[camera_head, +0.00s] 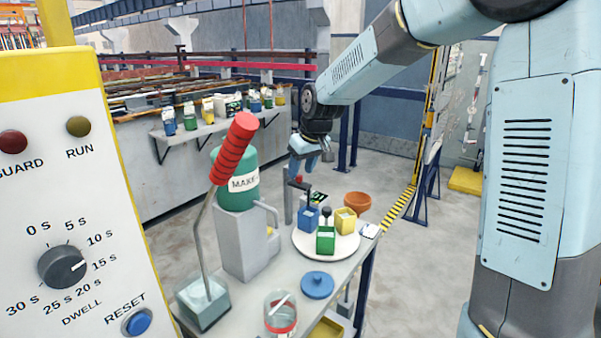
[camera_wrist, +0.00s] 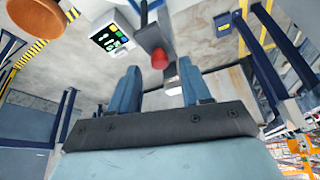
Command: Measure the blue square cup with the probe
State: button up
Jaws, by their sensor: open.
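The blue square cup (camera_head: 308,219) stands on a round white plate (camera_head: 343,250), beside a green cup (camera_head: 325,241) and a yellow cup (camera_head: 346,221). A red-tipped piece (camera_head: 298,180), which may be the probe's end, shows at a grey upright holder behind the cups. In the wrist view the red tip (camera_wrist: 159,60) appears beyond and between my fingers, apart from them. My gripper (camera_head: 307,163) is open and empty, above the holder; its spread fingers show in the wrist view (camera_wrist: 160,92). A meter with a green display (camera_wrist: 110,38) lies near the red tip.
An orange bowl (camera_head: 357,202) stands behind the plate. A green bottle (camera_head: 237,182) on a grey block and a red-handled lever (camera_head: 233,148) stand left. A blue lid (camera_head: 317,285) and a glass jar (camera_head: 281,314) are in front. A control panel (camera_head: 80,200) fills the left foreground.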

jog(key=v, duration=1.1)
jog(key=shift+s+r, duration=0.2)
jog(key=shift+r, duration=0.15)
jog(key=shift+d, duration=0.15)
